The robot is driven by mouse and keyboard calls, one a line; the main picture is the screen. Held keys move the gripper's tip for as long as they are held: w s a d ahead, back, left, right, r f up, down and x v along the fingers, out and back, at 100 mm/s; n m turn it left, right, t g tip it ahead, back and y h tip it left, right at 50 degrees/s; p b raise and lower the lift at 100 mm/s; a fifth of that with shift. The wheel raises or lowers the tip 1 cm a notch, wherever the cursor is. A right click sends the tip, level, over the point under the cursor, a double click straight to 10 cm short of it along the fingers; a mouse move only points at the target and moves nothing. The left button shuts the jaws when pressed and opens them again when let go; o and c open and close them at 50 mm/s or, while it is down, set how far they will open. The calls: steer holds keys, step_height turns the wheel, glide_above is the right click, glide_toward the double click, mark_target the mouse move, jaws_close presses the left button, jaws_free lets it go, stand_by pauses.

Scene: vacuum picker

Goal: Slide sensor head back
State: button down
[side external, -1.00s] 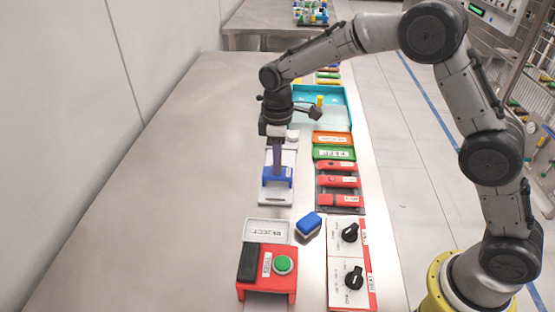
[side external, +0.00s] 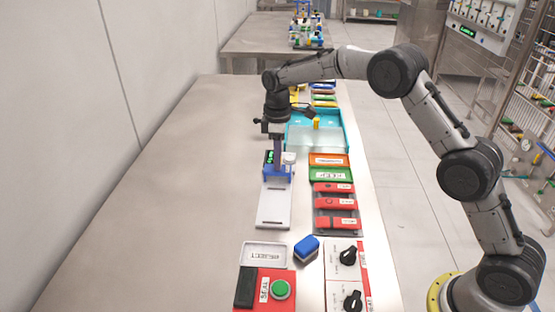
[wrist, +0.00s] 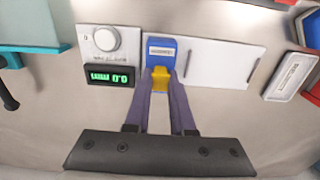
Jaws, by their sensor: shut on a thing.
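The blue sensor head (side external: 270,175) sits at the far end of a pale rail plate (side external: 272,208) in the side view. In the wrist view the blue head (wrist: 161,50) is at the left end of the white plate (wrist: 220,62), with a yellow tab (wrist: 160,82) on its near side. My gripper (side external: 277,163) reaches down from above. In the wrist view its two purple fingers (wrist: 161,84) are closed on the yellow tab. Right beside the head is a grey unit (wrist: 99,39) with a round knob and a green display reading 0.0 mm.
Right of the rail are orange and green labelled trays (side external: 328,160) and a rack with red blocks (side external: 334,204). A turquoise tray (side external: 345,133) stands behind. A blue block (side external: 307,248), reject tray (side external: 263,255) and knob panel (side external: 344,262) are nearer. The table's left is clear.

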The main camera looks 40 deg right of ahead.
steer(key=shift+w+d+r, duration=0.15)
steer(key=shift+w+d, duration=0.05)
steer(key=c, duration=1)
jaws_free()
steer(key=shift+o, duration=1.2)
steer(key=shift+a, duration=0.1)
step_height(320, 180, up, 14)
steer(key=shift+s, duration=0.1)
